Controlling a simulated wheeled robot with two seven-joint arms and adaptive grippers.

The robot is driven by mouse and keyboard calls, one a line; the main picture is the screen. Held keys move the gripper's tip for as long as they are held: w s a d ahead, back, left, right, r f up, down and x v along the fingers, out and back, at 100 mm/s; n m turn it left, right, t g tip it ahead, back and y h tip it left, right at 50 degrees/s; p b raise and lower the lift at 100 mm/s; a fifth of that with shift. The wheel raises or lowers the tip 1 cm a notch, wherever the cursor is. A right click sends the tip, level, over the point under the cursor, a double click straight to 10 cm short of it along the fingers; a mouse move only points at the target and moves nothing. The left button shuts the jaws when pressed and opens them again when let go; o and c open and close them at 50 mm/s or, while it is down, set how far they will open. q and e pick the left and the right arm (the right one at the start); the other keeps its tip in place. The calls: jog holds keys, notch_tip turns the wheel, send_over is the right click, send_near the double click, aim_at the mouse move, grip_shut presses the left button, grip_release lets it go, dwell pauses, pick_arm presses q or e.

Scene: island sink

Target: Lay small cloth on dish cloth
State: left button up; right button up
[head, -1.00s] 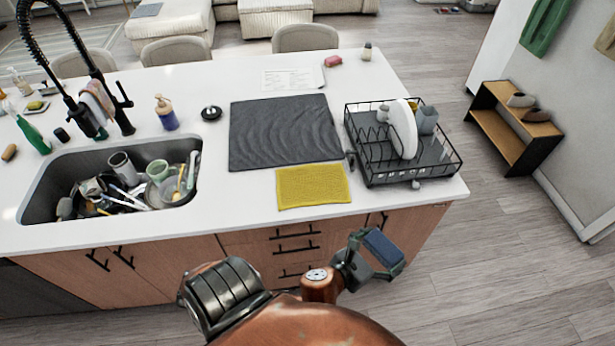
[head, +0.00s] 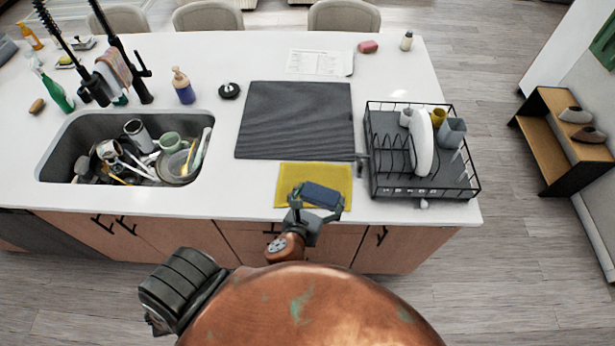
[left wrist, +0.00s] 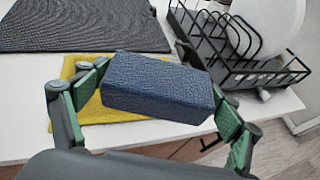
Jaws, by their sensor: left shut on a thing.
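The small cloth (head: 321,195) is a dark blue, block-shaped piece with a woven surface. My left gripper (head: 318,201) is shut on it, with the green-padded fingers at its two ends in the left wrist view (left wrist: 158,88). The dish cloth (head: 290,176) appears to be the yellow cloth lying flat near the counter's front edge. In the head view the held cloth overlaps its lower right part. In the left wrist view the yellow cloth (left wrist: 75,72) shows behind and left of the blue one, which seems held above it. My right gripper is not in view.
A dark drying mat (head: 295,122) lies behind the yellow cloth. A black dish rack (head: 465,185) with a plate and cups stands to its right. A sink (head: 60,150) full of dishes is at the left.

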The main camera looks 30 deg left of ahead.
aim_at(306, 190)
pick_arm(q)
jog(key=a+y+p, duration=0.1)
jog(key=s+a+r+n+p, duration=0.1)
jog(key=s+a+r+n+y+p, duration=0.1)
jog(key=shift+s+a+g+y, duration=0.2)
jog(key=shift+a+g+y, duration=0.1)
jog(key=shift+g, duration=0.1)
jog(key=w+a+f+p, duration=0.1)
jog(key=w+a+f+n+y+p, duration=0.1)
jog(key=w, duration=0.1)
jog(key=w+a+f+n+y+p, duration=0.1)
jog(key=shift+w+a+f+g, duration=0.2)
jog(key=shift+w+a+g, duration=0.05)
jog(key=shift+g, duration=0.15)
jog(key=w+f, duration=0.6)
jog(key=shift+w+a+b, duration=0.15)
jog(key=shift+a+b, duration=0.2)
jog(key=shift+w+f, duration=0.4)
jog(key=shift+f, duration=0.05)
notch_tip(306, 190, down, 2)
jog(key=shift+w+a+f, duration=0.1)
jog(key=shift+f, duration=0.6)
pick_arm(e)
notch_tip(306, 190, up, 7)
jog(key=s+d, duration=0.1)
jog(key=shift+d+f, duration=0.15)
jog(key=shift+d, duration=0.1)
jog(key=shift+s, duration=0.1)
